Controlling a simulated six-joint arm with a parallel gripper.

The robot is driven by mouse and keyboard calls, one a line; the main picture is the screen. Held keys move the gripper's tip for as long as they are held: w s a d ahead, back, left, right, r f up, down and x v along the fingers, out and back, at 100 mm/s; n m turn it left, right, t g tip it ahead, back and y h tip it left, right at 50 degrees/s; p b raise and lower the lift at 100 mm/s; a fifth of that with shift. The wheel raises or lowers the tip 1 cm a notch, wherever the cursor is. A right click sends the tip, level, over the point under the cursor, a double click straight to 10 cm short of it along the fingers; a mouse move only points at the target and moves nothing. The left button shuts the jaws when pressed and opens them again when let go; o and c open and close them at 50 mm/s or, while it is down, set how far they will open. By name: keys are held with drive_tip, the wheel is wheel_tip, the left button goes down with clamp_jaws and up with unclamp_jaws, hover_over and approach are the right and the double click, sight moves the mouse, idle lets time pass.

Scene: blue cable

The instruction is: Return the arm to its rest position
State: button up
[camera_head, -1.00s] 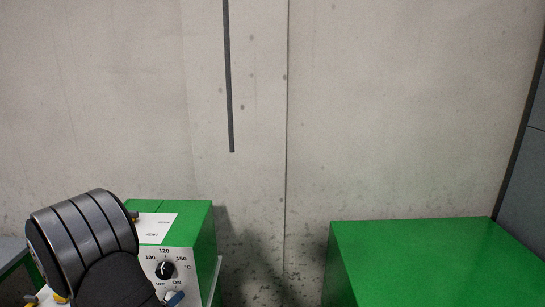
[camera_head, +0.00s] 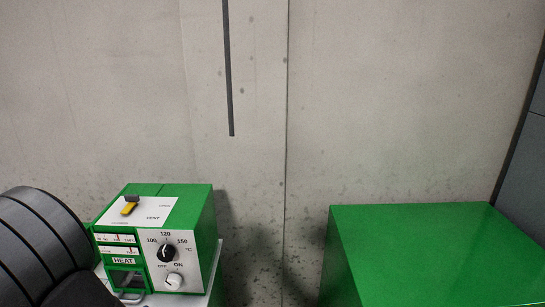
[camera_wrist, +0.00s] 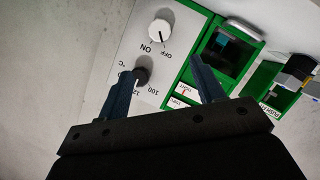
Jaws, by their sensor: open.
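My arm (camera_head: 40,240) is at the lower left of the head view, its dark rounded links beside the green heating box (camera_head: 202,235). My gripper is outside the head view. In the wrist view my gripper (camera_wrist: 163,66) is open, with two blue fingers apart and nothing between them. The fingers appear in front of the box's white dial panel (camera_wrist: 187,40), which looks upside down there. The panel has a black knob (camera_head: 166,253) and a pale knob (camera_head: 174,281). The left finger overlaps the black knob in the wrist view; contact cannot be told. No blue cable shows.
A yellow-and-grey lever (camera_head: 130,205) sits on the box's top. A large green block (camera_head: 430,250) stands at the right. A bare concrete wall (camera_head: 400,100) is behind, with open space between box and block.

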sight(172, 284)
drive_tip(key=x, duration=1.6)
drive_tip(key=shift+w+f, duration=0.15)
drive_tip(key=shift+f, duration=0.05)
drive_tip(key=shift+r+m+y, duration=0.15)
drive_tip(key=shift+m+y, duration=0.25)
drive_tip(key=shift+m, duration=0.2)
drive_tip(key=shift+d+m+g+y, duration=0.1)
drive_tip(key=shift+m+g+y, duration=0.2)
drive_tip(key=shift+m+y, duration=0.7)
drive_tip(key=shift+d+m+y, duration=0.1)
drive_tip(key=shift+m+y, duration=0.6)
drive_tip(key=shift+m, duration=0.8)
